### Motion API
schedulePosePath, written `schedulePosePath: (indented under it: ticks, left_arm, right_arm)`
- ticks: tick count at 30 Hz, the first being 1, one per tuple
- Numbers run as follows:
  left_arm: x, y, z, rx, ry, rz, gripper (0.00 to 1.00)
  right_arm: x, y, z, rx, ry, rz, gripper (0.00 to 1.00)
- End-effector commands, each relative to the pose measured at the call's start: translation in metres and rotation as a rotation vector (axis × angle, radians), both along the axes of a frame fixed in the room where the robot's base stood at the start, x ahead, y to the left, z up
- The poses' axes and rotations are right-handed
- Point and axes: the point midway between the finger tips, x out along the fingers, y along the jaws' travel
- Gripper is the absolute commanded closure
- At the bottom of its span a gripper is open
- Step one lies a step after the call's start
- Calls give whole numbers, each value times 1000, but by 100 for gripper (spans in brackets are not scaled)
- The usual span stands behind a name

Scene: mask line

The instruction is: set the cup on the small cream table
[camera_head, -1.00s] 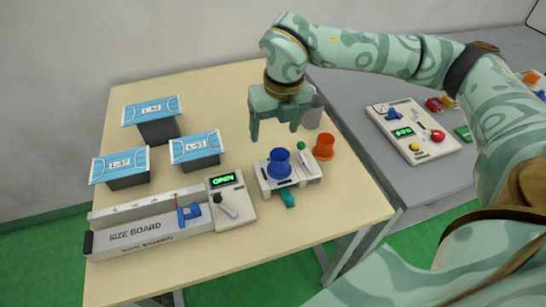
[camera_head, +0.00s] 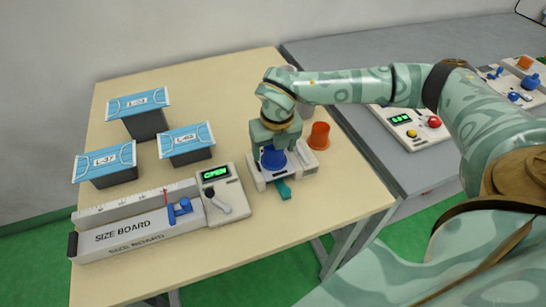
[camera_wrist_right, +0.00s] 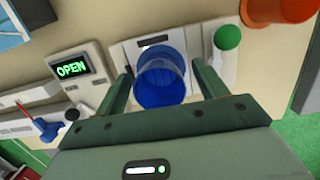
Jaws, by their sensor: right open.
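A blue cup (camera_head: 272,159) stands on a small white fixture (camera_head: 305,168) on the cream table (camera_head: 240,250). My right gripper (camera_head: 274,156) is above and around the cup, jaws open. In the right wrist view the blue cup (camera_wrist_right: 162,88) lies between the two spread fingers, with a gap visible at the left finger. I cannot tell whether the right finger touches it. My left gripper is not in view.
The size board (camera_head: 135,232) and a box with a green "OPEN" display (camera_head: 222,193) are left of the fixture. Several blue-topped blocks (camera_head: 187,143) stand further left. A grey bench (camera_head: 350,70) with a control panel is on the right. The table's front right is clear.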

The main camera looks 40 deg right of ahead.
Motion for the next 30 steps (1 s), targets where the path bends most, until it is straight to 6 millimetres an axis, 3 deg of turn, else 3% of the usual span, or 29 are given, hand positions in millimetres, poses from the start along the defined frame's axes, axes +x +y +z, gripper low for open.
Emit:
schedulePosePath:
  ticks: [3,10,15,25,30]
  left_arm:
    - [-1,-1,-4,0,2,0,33]
    - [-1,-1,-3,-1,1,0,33]
    - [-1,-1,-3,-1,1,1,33]
    - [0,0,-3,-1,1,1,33]
    - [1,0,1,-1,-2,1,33]
  right_arm:
    - [1,0,-11,-1,1,0,28]
    - [2,0,-11,0,-1,0,31]
    - [2,0,-11,0,-1,0,76]
    - [2,0,-10,0,-1,0,76]
    - [2,0,1,1,-3,1,76]
